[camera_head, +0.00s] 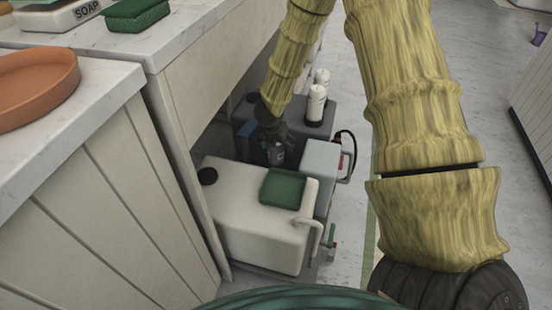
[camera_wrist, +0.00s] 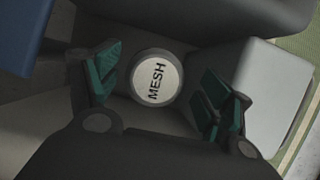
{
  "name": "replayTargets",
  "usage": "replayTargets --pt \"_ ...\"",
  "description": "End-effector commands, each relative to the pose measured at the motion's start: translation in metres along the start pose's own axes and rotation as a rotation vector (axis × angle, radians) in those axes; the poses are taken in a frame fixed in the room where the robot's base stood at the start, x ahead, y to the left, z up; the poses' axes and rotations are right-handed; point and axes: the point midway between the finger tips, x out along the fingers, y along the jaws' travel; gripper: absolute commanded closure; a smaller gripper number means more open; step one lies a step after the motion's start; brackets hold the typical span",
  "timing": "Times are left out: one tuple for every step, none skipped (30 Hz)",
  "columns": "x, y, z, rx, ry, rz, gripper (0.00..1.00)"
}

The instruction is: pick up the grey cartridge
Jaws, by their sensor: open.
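My gripper (camera_wrist: 158,88) is open, with green-padded fingers to the left and right of the cartridge and visible gaps on both sides. In the head view my gripper (camera_head: 272,134) points down into the gap between the white canister and the dark grey box. A small part of the grey cartridge (camera_head: 276,155) shows below it; its lower part is hidden.
The white canister (camera_head: 250,222) carries a green pad (camera_head: 283,188). A dark grey box (camera_head: 318,135) behind bears two white bottles (camera_head: 316,102). A light grey box (camera_head: 320,165) stands close on the right.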

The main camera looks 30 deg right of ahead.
Motion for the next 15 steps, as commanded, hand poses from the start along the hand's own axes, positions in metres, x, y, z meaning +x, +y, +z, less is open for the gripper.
replayTargets --pt "0.010 0.001 -0.001 -0.002 -0.002 -0.002 0.20" --pt "0.014 0.002 0.000 -0.002 -0.002 -0.002 0.20" --pt "0.020 0.004 0.000 -0.003 -0.001 -0.001 0.20" --pt "0.024 0.005 0.001 -0.003 -0.002 -0.001 0.20" --pt "0.028 0.005 0.001 -0.002 -0.001 -0.002 0.20" --pt "0.033 0.004 0.001 -0.002 0.000 -0.002 0.20" --pt "0.036 0.004 0.001 -0.002 0.000 -0.001 0.20" --pt "0.038 0.004 0.001 -0.002 0.000 -0.001 0.20" --pt "0.040 0.004 0.001 -0.001 0.000 -0.001 0.20" --pt "0.041 0.004 0.002 -0.001 -0.001 -0.001 0.20" --pt "0.041 0.005 0.002 -0.001 -0.001 0.000 0.20" --pt "0.041 0.005 0.002 -0.001 -0.001 0.000 0.20" --pt "0.040 0.005 0.002 -0.001 -0.001 0.000 0.20" --pt "0.040 0.005 0.002 -0.001 -0.001 0.000 0.20" --pt "0.040 0.005 0.002 -0.001 -0.001 0.000 0.20"
